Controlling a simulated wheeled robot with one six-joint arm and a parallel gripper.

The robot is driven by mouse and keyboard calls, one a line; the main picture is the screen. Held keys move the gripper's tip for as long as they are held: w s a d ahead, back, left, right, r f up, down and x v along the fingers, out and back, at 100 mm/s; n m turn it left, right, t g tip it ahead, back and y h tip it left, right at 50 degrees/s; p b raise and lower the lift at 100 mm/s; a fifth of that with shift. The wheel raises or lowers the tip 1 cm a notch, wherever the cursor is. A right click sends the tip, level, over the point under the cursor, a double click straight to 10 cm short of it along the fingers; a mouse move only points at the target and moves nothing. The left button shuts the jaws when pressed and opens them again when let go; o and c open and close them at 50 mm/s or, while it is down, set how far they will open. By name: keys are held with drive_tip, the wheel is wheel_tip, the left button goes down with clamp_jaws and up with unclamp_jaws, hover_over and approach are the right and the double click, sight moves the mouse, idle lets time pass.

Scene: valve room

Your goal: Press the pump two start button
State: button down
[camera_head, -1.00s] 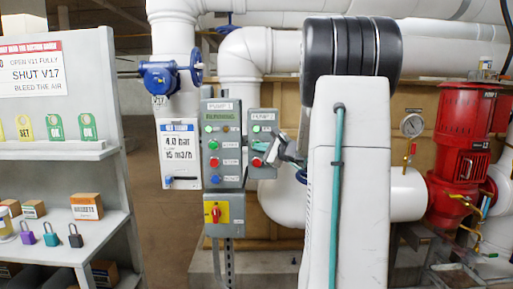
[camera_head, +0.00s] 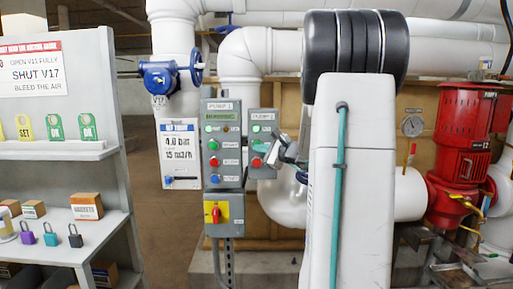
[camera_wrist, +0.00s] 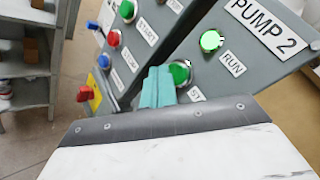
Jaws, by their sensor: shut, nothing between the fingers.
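The pump two box (camera_head: 265,172) is a grey control box just right of the pump one box. In the wrist view its PUMP 2 label (camera_wrist: 266,27) is at the upper right. The green RUN lamp (camera_wrist: 211,40) glows brightly. The green start button (camera_wrist: 181,73) is below it, with its START label partly hidden by my gripper. My gripper (camera_wrist: 158,86) is shut and empty, its teal fingertips just left of the start button in the picture. I cannot tell whether they touch it. In the head view my gripper (camera_head: 276,152) is at the box's right side.
The pump one box (camera_head: 222,150) with several buttons stands close on the left. A yellow panel with a red switch (camera_head: 216,213) is below it. A shelf (camera_head: 75,151) with tags and padlocks is at the left. White pipes and a red pump (camera_head: 461,150) are at the right.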

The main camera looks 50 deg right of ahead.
drive_tip(key=s+a, duration=0.3)
drive_tip(key=shift+s+a, duration=0.1)
drive_tip(key=shift+a, duration=0.3)
idle(0.9)
